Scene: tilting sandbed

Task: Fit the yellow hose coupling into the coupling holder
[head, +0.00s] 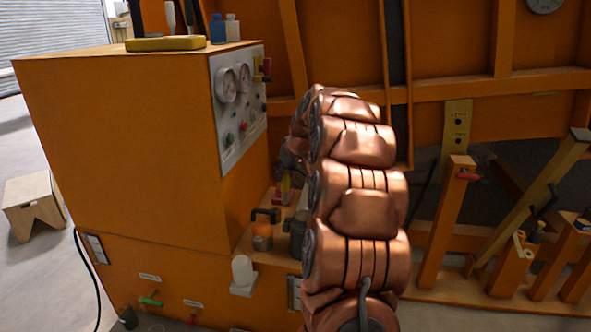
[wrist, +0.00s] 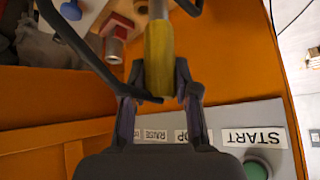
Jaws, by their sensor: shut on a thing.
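The yellow hose coupling (wrist: 159,58) is a yellow sleeve with a grey metal end, in the upper middle of the wrist view. My gripper (wrist: 159,84) is shut on it, with one finger on each side of its lower part. In the head view my copper arm hides most of the gripper, and a small bit of yellow and red (head: 283,190) shows just left of the arm. A red block with a metal cylinder (wrist: 115,42) lies left of the coupling in the wrist view. I cannot tell whether this is the coupling holder.
A START label (wrist: 254,138) and a green button (wrist: 256,168) are on a grey panel below the gripper. A dark curved line crosses the wrist view's upper left.

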